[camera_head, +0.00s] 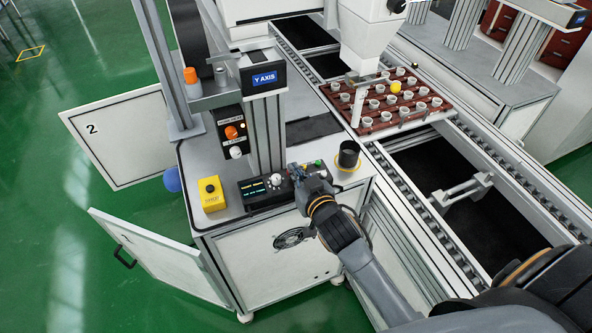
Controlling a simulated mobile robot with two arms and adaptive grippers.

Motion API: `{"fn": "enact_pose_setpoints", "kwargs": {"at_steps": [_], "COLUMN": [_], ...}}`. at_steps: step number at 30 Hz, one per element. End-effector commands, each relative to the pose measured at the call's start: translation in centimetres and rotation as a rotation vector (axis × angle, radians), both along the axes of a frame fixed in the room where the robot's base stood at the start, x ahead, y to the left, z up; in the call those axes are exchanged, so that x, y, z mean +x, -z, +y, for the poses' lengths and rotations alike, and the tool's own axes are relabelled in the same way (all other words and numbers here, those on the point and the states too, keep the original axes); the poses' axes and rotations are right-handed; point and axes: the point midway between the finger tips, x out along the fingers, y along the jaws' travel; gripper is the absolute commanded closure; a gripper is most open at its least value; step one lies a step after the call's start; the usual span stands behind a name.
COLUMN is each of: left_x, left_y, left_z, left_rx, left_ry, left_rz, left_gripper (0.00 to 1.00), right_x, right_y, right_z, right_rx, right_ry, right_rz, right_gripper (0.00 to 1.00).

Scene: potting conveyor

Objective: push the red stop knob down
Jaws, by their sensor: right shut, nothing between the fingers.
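No clearly red knob shows. An orange knob (231,132) sits on a black upright panel, with a white knob (235,152) below it. A yellow box (211,195) with a dark round top stands on the white cabinet top. My right gripper (298,172) is shut and empty, over the right part of a black control box (258,189) with a lit display and a pale dial (276,180). The gripper hides part of that box, and I cannot tell whether it touches it. My left gripper is not in view.
A black cup (348,155) stands on a yellow ring right of the gripper. A metal post (262,132) with a Y AXIS sign rises behind the control box. A red tray (419,116) of white pots sits on the conveyor. Cabinet doors (160,265) stand open at left.

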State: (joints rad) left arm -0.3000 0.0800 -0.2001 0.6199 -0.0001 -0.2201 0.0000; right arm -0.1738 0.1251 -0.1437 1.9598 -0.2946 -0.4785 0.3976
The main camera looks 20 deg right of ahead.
Motion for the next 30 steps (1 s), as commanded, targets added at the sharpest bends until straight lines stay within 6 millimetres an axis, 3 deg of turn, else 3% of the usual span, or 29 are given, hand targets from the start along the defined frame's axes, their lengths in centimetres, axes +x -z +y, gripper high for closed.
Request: {"fn": "enact_pose_setpoints", "kwargs": {"at_steps": [11, 17, 30], "left_x": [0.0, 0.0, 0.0], "left_y": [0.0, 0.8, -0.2], "left_z": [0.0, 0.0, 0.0], "left_rx": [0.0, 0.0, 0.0], "left_ry": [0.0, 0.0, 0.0], "left_rz": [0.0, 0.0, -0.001], "left_gripper": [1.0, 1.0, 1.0], "right_x": [0.0, 0.0, 0.2], "right_y": [0.3, 2.3, 1.4], "right_z": [0.0, 0.0, -0.1], "right_rx": [0.001, 0.002, 0.0], "right_ry": [0.0, 0.001, 0.001], "right_rz": [0.0, 0.002, 0.002], "right_gripper": [1.0, 1.0, 1.0]}}
